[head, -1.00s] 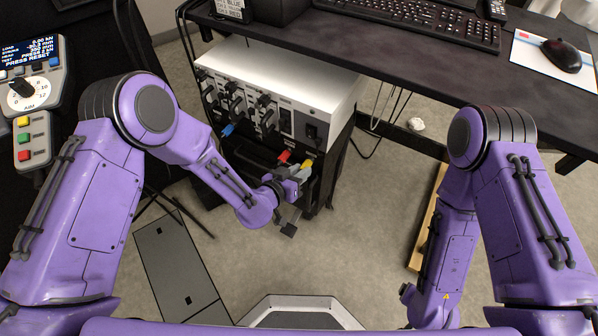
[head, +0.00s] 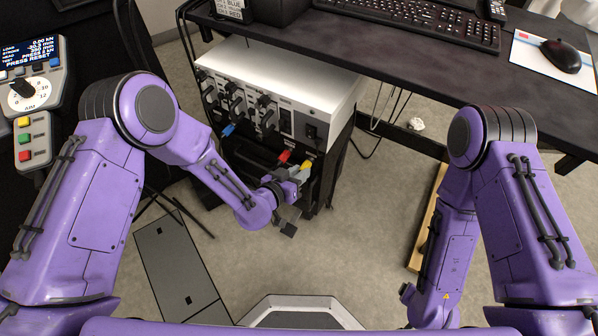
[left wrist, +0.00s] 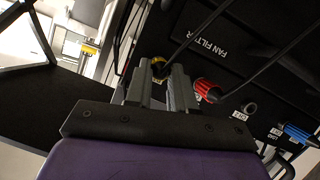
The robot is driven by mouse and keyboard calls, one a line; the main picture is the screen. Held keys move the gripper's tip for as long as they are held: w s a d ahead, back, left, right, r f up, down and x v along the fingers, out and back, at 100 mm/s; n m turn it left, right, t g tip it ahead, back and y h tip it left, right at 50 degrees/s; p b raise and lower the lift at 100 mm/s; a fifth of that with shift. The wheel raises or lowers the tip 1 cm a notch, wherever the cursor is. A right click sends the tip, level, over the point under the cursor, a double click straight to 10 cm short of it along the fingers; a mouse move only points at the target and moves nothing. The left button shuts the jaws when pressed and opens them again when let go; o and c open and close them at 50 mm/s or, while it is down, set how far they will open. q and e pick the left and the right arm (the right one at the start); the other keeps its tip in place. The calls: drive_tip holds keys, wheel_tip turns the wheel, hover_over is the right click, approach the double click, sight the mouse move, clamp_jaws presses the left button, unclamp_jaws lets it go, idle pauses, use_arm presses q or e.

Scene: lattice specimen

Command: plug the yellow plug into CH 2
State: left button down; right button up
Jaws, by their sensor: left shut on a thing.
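The yellow plug (head: 307,165) is at the lower right of the black front of the equipment cabinet (head: 338,165). My left gripper (head: 300,176) is shut on it; in the left wrist view the yellow plug (left wrist: 158,70) shows between the fingertips (left wrist: 166,88). The fingers hide much of it, and I cannot tell whether its tip is in a socket. A red plug (head: 285,156) is just left of it, and also shows in the left wrist view (left wrist: 207,90). A blue plug (head: 229,130) is further left.
An empty round socket (left wrist: 250,108) shows between the red and blue plugs. Cables hang across the left wrist view. A dark desk (head: 420,75) with a keyboard (head: 415,20) overhangs the cabinet. A control pendant (head: 30,100) is at left. The floor right of the cabinet is mostly clear.

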use_arm(q)
drive_tip(key=shift+s+a, duration=0.2)
drive_tip(key=shift+s, duration=0.2)
drive_tip(key=s+a, duration=0.1)
drive_tip(key=s+a+p, duration=0.1)
drive_tip(key=s, duration=0.1)
drive_tip(key=shift+s, duration=0.3)
idle(0.3)
